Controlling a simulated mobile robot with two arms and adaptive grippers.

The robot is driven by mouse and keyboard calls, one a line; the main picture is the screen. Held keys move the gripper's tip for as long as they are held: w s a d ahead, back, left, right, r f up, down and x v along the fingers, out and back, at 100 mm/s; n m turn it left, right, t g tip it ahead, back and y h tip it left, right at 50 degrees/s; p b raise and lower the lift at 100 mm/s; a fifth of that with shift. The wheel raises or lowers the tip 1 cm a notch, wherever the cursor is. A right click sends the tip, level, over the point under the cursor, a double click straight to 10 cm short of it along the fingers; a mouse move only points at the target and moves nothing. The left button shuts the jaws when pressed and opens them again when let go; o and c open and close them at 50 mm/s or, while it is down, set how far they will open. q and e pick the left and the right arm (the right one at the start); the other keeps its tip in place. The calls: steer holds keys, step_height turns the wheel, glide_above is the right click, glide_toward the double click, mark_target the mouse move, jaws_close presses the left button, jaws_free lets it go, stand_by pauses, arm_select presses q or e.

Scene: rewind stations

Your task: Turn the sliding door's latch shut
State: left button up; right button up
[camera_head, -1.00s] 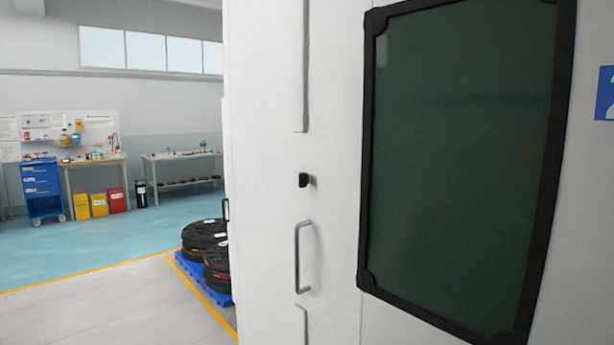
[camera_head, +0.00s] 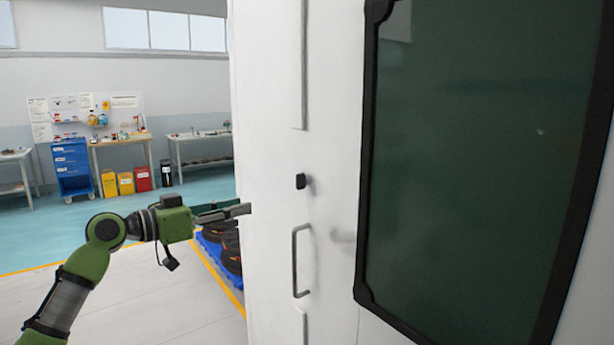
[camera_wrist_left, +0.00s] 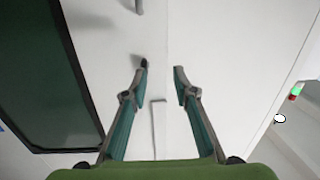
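The white sliding door (camera_head: 335,90) fills the middle of the head view. Its small black latch (camera_head: 300,181) sits above the grey bar handle (camera_head: 296,260); I cannot tell how far it is turned. My left gripper (camera_head: 246,209) is to the left of the latch and slightly lower in that view, apart from it. In the left wrist view, which looks upside down, the gripper (camera_wrist_left: 160,76) is open and empty. The latch (camera_wrist_left: 144,62) shows there beside the left fingertip; whether they touch is unclear. My right gripper is not in view.
A dark window (camera_head: 470,150) with a black frame is right of the latch. Reels (camera_head: 228,247) on a blue pallet stand behind the door's left edge. A blue cart (camera_head: 72,168) and workbenches are far back. The floor at left is open.

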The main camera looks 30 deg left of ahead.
mark_target(296, 181)
arm_select(q)
step_height(296, 181, up, 4)
steer(key=d+m+h, duration=0.1)
steer(key=d, duration=0.2)
steer(key=p+x, duration=0.2)
steer(key=x, duration=0.1)
steer(key=p+x, duration=0.3)
steer(key=x, duration=0.1)
steer(key=p+x, duration=0.2)
steer(key=x, duration=0.2)
steer(key=shift+w+r+p, duration=0.25)
steer(key=shift+r+p, duration=0.05)
steer(key=shift+r, duration=0.05)
steer(key=shift+w+d+f, duration=0.2)
steer(key=shift+w+d, duration=0.1)
steer(key=shift+w, duration=0.15)
jaws_close()
